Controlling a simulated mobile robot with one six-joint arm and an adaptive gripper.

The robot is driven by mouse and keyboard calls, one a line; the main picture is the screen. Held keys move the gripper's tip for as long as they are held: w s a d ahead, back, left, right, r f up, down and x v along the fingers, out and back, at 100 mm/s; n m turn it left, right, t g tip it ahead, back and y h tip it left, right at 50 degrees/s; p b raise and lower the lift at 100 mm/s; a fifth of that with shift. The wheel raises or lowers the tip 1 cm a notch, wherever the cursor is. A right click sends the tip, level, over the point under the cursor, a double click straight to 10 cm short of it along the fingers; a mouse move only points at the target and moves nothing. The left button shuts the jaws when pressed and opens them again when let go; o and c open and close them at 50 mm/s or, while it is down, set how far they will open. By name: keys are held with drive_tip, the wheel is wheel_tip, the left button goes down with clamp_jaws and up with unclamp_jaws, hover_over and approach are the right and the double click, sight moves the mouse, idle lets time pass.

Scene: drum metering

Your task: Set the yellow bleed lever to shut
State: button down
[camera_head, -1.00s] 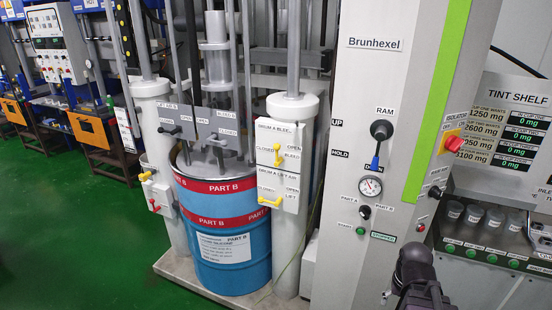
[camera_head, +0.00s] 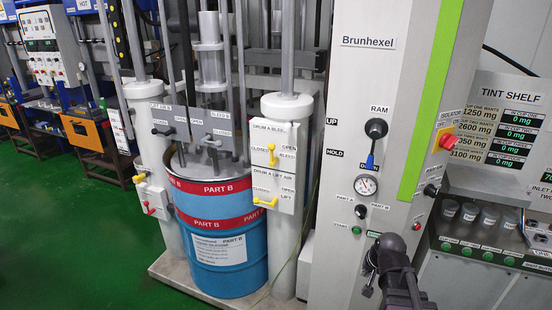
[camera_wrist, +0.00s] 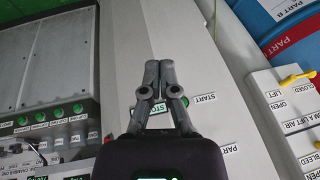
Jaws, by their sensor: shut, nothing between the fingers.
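The yellow bleed lever (camera_head: 272,156) is on the upper white plate, marked DRUM A BLEED, on the front of the right-hand column beside the drum. Its handle is upright, with CLOSED to its left and OPEN and BLEED to its right. In the wrist view only a bit of yellow shows at the right edge. My gripper (camera_head: 369,273) is at the lower right of the head view, well apart from the lever. In the wrist view its fingers (camera_wrist: 159,66) are together and empty, in front of the machine cabinet.
A second yellow lever (camera_head: 266,202), on the DRUM A LIFT AIR plate, points left; it also shows in the wrist view (camera_wrist: 297,80). The blue drum (camera_head: 228,255) stands left of the column. The grey cabinet (camera_head: 345,90) has a RAM lever (camera_head: 374,140) and gauge (camera_head: 366,185).

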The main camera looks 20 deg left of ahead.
drive_tip(key=w+a+r+m+t+y+b, duration=0.1)
drive_tip(key=w+a+r+m+t+y, duration=0.2)
drive_tip(key=w+a, duration=0.5)
drive_tip(key=w+a+r+m+t+y+b, duration=0.1)
drive_tip(key=w+a+r+m+t+y, duration=0.25)
drive_tip(key=a, duration=0.65)
drive_tip(key=w+a+r+m+t+h+b, duration=0.2)
drive_tip(key=w+a+r+m+t, duration=0.3)
drive_tip(key=a+r+m+t, duration=0.4)
drive_tip(key=shift+a+r+m+b, duration=0.4)
drive_tip(key=shift+a+m+b, duration=0.05)
drive_tip(key=shift+a+m, duration=0.9)
drive_tip(key=shift+w+t, duration=0.2)
drive_tip(key=shift+t, duration=0.05)
drive_tip(key=s+a+r+p+x, duration=0.1)
drive_tip(key=p+x, duration=0.3)
drive_tip(key=x, duration=0.8)
drive_tip(key=shift+w+a+r, duration=0.2)
drive_tip(key=shift+w+a, duration=0.15)
drive_tip(key=shift+a, duration=0.35)
drive_tip(key=shift+w+d, duration=0.1)
drive_tip(key=shift+d, duration=0.2)
